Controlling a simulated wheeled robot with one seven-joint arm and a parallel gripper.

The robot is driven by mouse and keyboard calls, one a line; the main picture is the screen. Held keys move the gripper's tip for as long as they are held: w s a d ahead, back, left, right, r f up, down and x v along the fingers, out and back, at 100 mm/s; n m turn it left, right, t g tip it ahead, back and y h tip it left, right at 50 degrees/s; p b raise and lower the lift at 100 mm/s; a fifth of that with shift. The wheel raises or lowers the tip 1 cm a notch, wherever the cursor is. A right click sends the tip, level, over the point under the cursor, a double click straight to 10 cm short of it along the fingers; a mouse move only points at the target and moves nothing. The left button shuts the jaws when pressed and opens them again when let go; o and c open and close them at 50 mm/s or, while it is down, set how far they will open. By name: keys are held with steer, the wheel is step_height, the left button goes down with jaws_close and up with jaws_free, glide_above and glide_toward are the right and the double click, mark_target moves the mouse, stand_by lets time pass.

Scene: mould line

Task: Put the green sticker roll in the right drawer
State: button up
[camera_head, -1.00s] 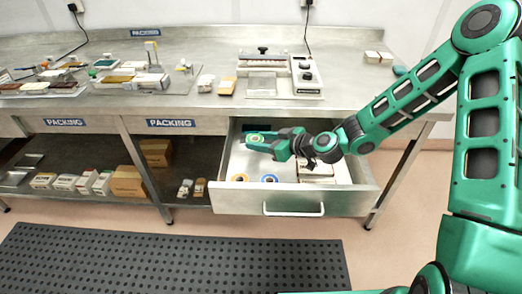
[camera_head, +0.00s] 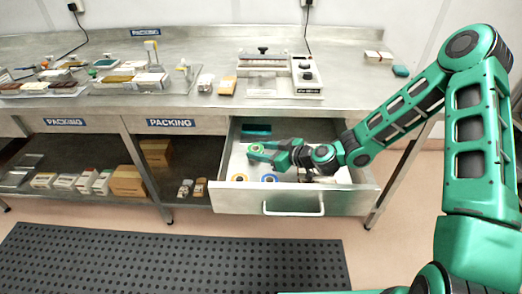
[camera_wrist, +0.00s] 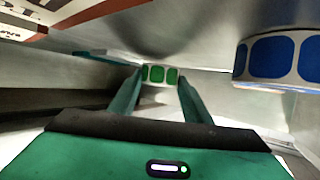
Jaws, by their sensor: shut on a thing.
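The green sticker roll (camera_wrist: 160,75) shows between the fingertips of my gripper (camera_wrist: 160,80) in the wrist view, and the gripper is shut on it. In the head view my gripper (camera_head: 255,150) reaches from the right into the open right drawer (camera_head: 238,202), low and toward its left side. I cannot tell whether the roll touches the drawer floor. The fingers hide most of the roll there.
An orange roll (camera_head: 239,178) and a blue roll (camera_head: 269,178) lie at the drawer's front left; the blue one (camera_wrist: 280,58) is close in the wrist view. A dark teal box (camera_head: 257,130) is at the drawer's back. My arm covers the drawer's right part.

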steer(key=shift+f, duration=0.35)
steer(key=o, duration=1.1)
steer(key=shift+c, duration=0.2)
steer(key=shift+r, duration=0.3)
steer(key=v, duration=0.7)
steer(key=shift+s+d+r, duration=0.15)
steer(key=shift+s+r, duration=0.05)
steer(key=shift+r, duration=0.2)
